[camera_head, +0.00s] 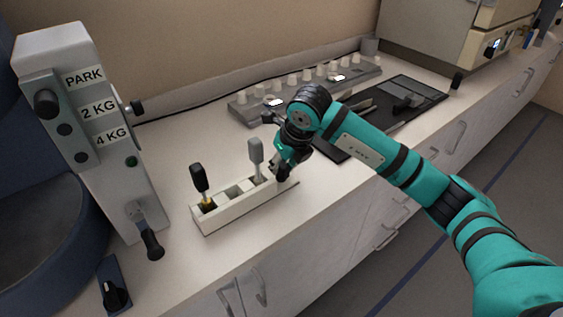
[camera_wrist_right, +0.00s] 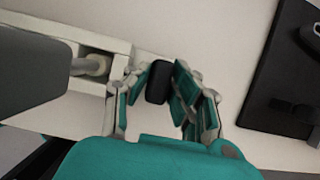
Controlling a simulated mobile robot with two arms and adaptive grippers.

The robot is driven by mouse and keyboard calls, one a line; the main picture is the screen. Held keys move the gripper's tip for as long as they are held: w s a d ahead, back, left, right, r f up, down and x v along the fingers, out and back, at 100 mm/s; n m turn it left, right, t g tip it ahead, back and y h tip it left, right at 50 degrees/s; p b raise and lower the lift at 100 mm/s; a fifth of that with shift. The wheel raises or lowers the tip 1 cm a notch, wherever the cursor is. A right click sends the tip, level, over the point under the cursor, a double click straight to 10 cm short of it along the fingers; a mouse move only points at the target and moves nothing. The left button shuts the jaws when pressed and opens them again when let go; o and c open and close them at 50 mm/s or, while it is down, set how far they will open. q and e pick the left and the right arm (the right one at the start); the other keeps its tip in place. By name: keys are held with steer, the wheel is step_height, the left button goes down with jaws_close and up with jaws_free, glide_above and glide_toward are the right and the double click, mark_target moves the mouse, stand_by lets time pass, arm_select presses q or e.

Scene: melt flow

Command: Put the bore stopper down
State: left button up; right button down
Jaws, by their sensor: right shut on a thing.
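My right gripper (camera_head: 281,172) is over the right end of a white rack (camera_head: 245,208), fingers pointing down. In the right wrist view the gripper (camera_wrist_right: 160,85) is shut on a small black piece (camera_wrist_right: 159,82), which I take to be the bore stopper. Its lower part is hidden, and I cannot tell whether it sits in the rack or is just above it. A grey-handled tool (camera_head: 256,158) stands upright in the rack just left of the gripper. It looms large at the left of the wrist view (camera_wrist_right: 30,68). My left gripper is not in view.
A black-handled tool (camera_head: 199,180) stands at the rack's left end, with an open slot between it and the grey one. A tall labelled machine (camera_head: 85,120) stands at left. A black mat (camera_head: 413,100) and a grey strip of white knobs (camera_head: 250,112) lie behind.

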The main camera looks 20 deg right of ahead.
steer(key=shift+f+b, duration=0.2)
steer(key=shift+b, duration=0.1)
steer(key=c, duration=1.4)
jaws_free()
steer(key=shift+c, duration=0.2)
steer(key=shift+r, duration=0.1)
steer(key=shift+r+p, duration=0.3)
steer(key=shift+p, duration=0.15)
steer(key=b+v, duration=0.1)
steer(key=v, duration=1)
steer(key=shift+s+r, duration=0.25)
steer(key=shift+r, duration=0.05)
